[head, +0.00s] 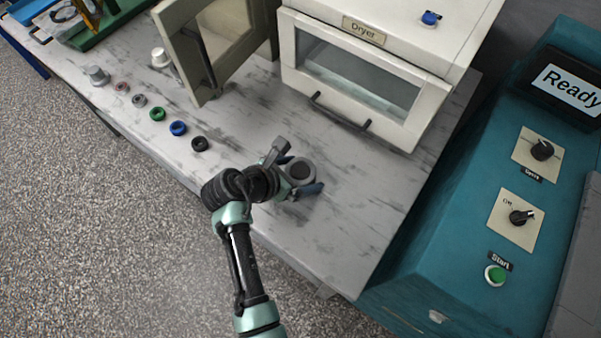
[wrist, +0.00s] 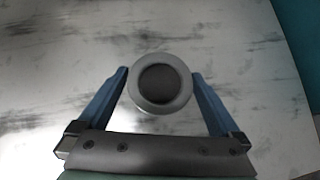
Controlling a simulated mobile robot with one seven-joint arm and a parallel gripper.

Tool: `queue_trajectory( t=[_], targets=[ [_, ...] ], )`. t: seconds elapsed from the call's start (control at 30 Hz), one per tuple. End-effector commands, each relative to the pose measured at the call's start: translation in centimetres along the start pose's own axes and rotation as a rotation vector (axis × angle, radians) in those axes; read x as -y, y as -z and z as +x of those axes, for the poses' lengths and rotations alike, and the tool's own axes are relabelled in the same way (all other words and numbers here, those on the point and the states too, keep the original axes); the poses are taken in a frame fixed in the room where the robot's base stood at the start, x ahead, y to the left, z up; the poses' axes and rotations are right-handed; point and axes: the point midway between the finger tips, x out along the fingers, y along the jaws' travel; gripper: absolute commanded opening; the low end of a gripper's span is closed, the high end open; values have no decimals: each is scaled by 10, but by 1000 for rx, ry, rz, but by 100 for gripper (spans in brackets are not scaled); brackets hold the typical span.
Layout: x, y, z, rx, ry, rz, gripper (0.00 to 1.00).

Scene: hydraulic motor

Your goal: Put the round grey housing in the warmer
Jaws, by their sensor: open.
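The round grey housing (wrist: 160,84) stands on the marble-look bench, with a dark round recess in its top. It also shows in the head view (head: 301,170), in front of the dryer. My gripper (wrist: 160,74) is open, with its blue fingers on either side of the housing. In the wrist view a gap shows beside each finger, so it is not gripped. In the head view my gripper (head: 299,175) is low over the bench. A cream cabinet (head: 180,42) with its windowed door swung open stands at the back left; no label on it is visible, so I cannot confirm that it is the warmer.
The dryer (head: 405,98) is closed, with a dark front handle. Small rings, including a green (head: 157,114), a blue (head: 178,128) and a black one (head: 200,144), line the bench left of my arm. A teal control console (head: 450,225) stands at right.

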Motion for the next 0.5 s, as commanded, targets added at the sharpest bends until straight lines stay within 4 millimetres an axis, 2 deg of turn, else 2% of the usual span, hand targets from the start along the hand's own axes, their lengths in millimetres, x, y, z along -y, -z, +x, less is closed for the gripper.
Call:
queue_trajectory(
  t=[0.17, 0.2, 0.5],
  targets=[
    [0, 0, 0, 0, 0, 0, 100],
    [0, 0, 0, 0, 0, 0, 96],
    [0, 0, 0, 0, 0, 0, 42]
  ],
)
